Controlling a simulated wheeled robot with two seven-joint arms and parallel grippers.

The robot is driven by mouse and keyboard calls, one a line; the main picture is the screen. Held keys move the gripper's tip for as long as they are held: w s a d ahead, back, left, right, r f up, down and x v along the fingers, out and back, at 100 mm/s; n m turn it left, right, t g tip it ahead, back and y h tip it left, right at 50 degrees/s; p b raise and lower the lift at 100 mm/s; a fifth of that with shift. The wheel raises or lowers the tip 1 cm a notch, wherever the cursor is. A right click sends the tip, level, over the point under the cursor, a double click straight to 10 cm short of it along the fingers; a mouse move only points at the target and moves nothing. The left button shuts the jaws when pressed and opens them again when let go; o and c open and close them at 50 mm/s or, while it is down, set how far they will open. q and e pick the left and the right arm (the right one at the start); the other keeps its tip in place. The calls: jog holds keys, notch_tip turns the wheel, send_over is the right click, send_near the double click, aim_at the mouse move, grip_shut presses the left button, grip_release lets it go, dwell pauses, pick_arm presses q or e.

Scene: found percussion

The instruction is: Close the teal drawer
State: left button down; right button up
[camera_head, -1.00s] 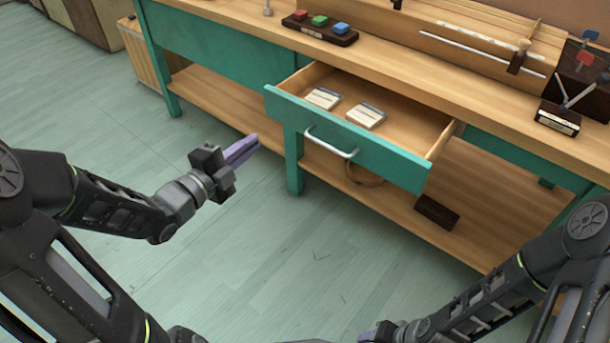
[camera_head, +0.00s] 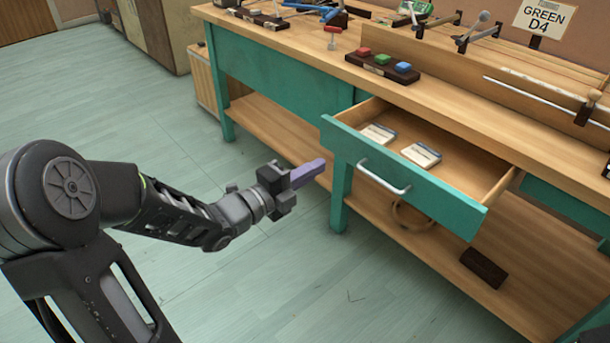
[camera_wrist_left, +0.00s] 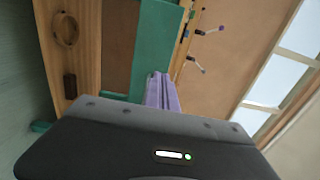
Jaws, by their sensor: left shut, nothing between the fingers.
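The teal drawer (camera_head: 452,206) is pulled out of the wooden workbench and stands open. Its front has a pale bar handle (camera_head: 383,177), and two small cream-and-grey blocks (camera_head: 421,155) lie inside. My left gripper (camera_head: 308,173) is shut and empty, its purple fingers pointing toward the drawer front's left end in the head view, apart from it as far as I can tell. In the left wrist view the purple fingers (camera_wrist_left: 161,92) show against a teal surface. My right gripper is out of view.
The bench top holds a dark block with red, green and blue buttons (camera_head: 383,67) and a "GREEN D4" sign (camera_head: 544,16). A ring (camera_head: 412,215) and a dark block (camera_head: 484,268) are on the lower shelf. Open floor (camera_head: 290,270) lies before the bench.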

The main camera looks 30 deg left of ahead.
aim_at(354, 146)
pick_arm(q)
jog(key=b+x, duration=0.2)
jog(key=x, duration=0.7)
jog(key=shift+w+d, duration=0.1)
jog(key=shift+w, duration=0.2)
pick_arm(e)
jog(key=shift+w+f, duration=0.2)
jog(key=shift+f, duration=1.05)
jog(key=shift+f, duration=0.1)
